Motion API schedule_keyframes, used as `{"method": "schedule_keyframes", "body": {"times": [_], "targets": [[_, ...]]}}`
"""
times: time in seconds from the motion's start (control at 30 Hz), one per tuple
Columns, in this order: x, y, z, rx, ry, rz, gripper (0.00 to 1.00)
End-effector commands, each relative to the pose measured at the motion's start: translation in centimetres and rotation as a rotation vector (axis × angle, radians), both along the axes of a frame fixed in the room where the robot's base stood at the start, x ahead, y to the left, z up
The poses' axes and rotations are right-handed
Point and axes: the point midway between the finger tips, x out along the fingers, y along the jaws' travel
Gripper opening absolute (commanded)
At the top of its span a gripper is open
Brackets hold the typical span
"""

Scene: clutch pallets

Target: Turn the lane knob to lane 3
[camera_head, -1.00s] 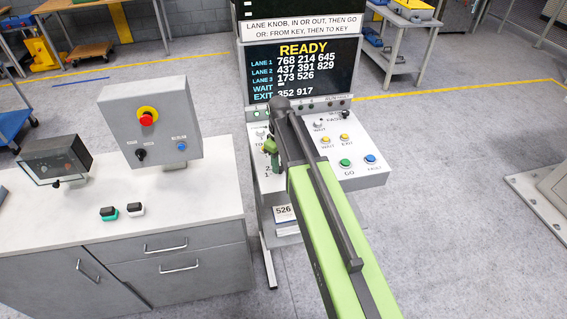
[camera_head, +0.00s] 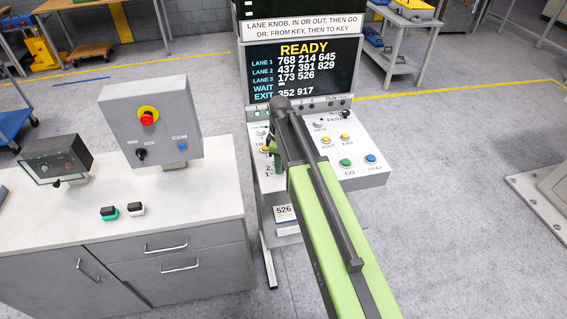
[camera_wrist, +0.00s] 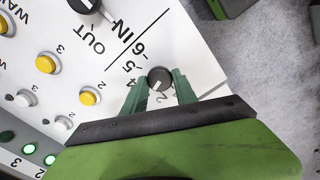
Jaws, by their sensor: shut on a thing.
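The lane knob (camera_wrist: 160,75) is a small round dark knob with a white pointer mark on a white panel. In the wrist view the two green fingers of my gripper (camera_wrist: 160,88) stand on either side of it, shut on it. The white mark points down and a little left in that view. Printed digits show around the knob, a 5 and a 4 to its left and a 2 below; the left finger hides part of the scale. In the head view my arm covers the knob, and a bit of my gripper (camera_head: 271,147) shows at the console's left side.
The console screen (camera_head: 303,70) reads READY, with lane lists. A larger dark knob (camera_wrist: 86,5) by IN and OUT and yellow buttons (camera_wrist: 90,96) are near my gripper. The go button (camera_head: 346,162) is green. A grey cabinet (camera_head: 120,235) with a control box stands left.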

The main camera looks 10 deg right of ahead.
Motion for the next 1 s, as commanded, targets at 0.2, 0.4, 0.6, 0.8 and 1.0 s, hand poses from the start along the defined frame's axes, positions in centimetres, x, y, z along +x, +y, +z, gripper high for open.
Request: {"method": "schedule_keyframes", "body": {"times": [0.2,0.4,0.6,0.8,1.0], "targets": [[-0.1,-0.3,0.0,-0.007,0.005,-0.003,0.00],[-0.1,-0.3,0.0,-0.004,0.002,-0.003,0.54],[0.0,-0.2,0.0,-0.003,0.000,-0.003,0.56],[0.0,-0.1,0.4,-0.002,0.000,-0.002,0.56],[0.0,-0.1,3.0,-0.002,0.000,-0.002,0.56]]}}
